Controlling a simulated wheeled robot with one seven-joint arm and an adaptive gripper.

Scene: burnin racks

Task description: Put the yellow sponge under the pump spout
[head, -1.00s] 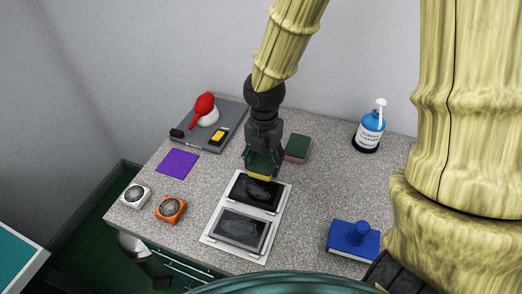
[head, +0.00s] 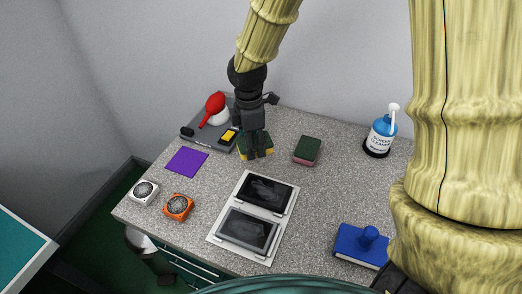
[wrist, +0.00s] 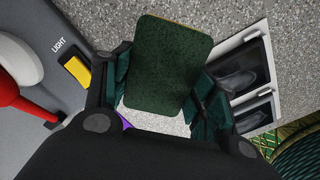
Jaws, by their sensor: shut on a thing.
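My gripper (head: 256,152) is shut on the yellow sponge (head: 266,145), which has a dark green top and a yellow edge. In the wrist view the sponge (wrist: 168,65) shows its green face between the fingers, with a thin yellow rim. It is held above the counter, behind the framed screens; its exact height is hard to tell. The pump bottle (head: 380,138), blue and white with a label and dark base, stands at the back right. Its white pump spout (head: 394,108) is on top. The bottle is well to the right of my gripper.
A second green-topped sponge with a pinkish side (head: 307,150) lies between my gripper and the bottle. Two dark screens in a white frame (head: 212,236) lie in front. A blue handled block (head: 361,246) is front right. A grey board (head: 190,146) is at left. Counter before the bottle is clear.

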